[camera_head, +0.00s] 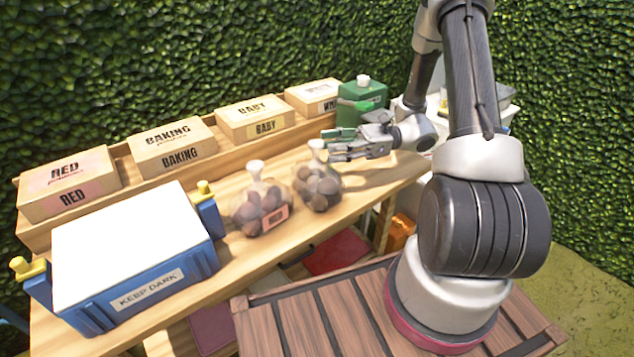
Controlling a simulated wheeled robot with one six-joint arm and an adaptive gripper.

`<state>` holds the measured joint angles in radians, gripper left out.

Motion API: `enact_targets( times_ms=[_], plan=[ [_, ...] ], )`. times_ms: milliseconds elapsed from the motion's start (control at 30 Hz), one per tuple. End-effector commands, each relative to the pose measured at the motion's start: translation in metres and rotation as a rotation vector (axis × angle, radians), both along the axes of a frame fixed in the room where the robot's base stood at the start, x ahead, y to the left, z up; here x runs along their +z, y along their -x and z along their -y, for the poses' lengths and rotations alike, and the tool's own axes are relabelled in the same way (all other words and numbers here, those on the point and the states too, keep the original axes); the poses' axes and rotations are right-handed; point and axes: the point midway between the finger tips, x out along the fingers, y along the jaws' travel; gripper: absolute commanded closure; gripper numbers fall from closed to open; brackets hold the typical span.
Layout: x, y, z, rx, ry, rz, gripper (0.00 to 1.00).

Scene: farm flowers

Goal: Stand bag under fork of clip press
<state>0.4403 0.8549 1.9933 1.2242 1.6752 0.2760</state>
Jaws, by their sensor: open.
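Two clear bags of round brown potatoes stand upright on the wooden bench. The left bag (262,208) has a pale tied-looking top and a reddish label. The right bag (318,185) stands just beside it, with its neck up. My gripper (335,145) is open, with its fingers pointing left at the height of the right bag's neck. I cannot tell whether the fingers are around the neck or behind it. I cannot make out a clip press or its fork; the area behind my gripper is partly hidden.
Boxes marked RED (72,197), BAKING (180,158), BABY (265,127) and a partly hidden pale box (312,100) line the back ledge. A blue crate (150,290) marked KEEP DARK has a white top. Bench right of the bags is clear.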

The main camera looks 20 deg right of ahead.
Motion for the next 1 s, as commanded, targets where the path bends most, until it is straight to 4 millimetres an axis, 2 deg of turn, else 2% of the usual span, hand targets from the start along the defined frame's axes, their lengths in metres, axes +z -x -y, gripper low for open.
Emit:
enact_targets(
  times_ms=[300,533,567,800,1000],
  plan=[
    [-0.001,0.004,-0.045,0.004,0.001,0.000,0.55],
    [-0.001,0.003,-0.049,0.000,0.002,0.000,0.55],
    [-0.001,0.003,-0.049,0.000,0.002,0.000,0.57],
    [-0.001,0.003,-0.049,0.001,0.002,0.000,1.00],
    [-0.001,0.003,-0.049,0.001,0.002,0.001,1.00]
  ],
)
